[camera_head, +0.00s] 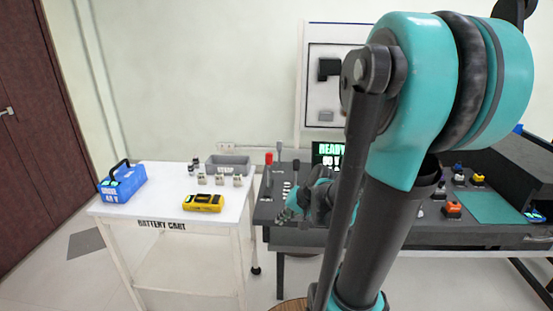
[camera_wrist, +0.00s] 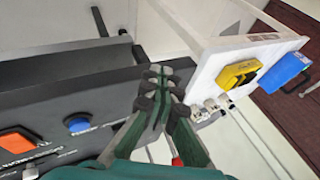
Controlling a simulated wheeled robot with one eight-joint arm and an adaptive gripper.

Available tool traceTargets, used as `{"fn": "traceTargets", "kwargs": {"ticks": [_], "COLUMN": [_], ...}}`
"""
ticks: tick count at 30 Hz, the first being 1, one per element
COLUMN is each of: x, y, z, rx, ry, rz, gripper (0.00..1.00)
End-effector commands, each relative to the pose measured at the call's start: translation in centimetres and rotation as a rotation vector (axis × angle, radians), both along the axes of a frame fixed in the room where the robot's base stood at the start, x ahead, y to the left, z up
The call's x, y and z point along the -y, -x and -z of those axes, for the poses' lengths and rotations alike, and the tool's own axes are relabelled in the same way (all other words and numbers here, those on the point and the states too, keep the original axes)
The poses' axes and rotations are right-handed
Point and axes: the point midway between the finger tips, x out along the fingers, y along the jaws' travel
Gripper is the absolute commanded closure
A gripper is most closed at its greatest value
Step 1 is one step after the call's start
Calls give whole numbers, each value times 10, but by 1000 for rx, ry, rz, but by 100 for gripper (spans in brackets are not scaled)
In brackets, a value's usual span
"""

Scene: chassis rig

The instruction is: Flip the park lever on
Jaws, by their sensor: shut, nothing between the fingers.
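My gripper (camera_wrist: 161,75) is shut and empty in the wrist view, its fingertips in front of the dark panel's edge and the white cart. In the head view my gripper (camera_head: 287,214) is low over the left end of the dark bench (camera_head: 268,208), partly hidden by my arm. A red-topped lever (camera_head: 268,160) stands upright on that end, with a grey-topped lever (camera_head: 280,152) beside it. I cannot read which is the park lever. In the wrist view a red part (camera_wrist: 177,161) shows behind the fingers, and a dark bar (camera_wrist: 99,21) sticks up at upper left.
A white battery cart (camera_head: 150,212) stands left of the bench, carrying a blue battery (camera_head: 122,181), a yellow device (camera_head: 203,202) and a grey bin (camera_head: 228,164). A lit screen (camera_head: 328,152) is behind my arm. Orange (camera_wrist: 17,141) and blue (camera_wrist: 78,124) buttons sit on the panel.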

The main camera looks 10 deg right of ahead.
Motion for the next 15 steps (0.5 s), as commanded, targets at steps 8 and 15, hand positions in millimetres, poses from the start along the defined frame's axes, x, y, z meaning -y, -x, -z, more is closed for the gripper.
{"fn": "traceTargets", "kwargs": {"ticks": [8, 15], "x": [7, 38], "y": [-78, -143], "z": [-32, -63], "rx": [45, 103], "ry": [-335, -645], "rz": [164, 298], "gripper": [100, 100]}}
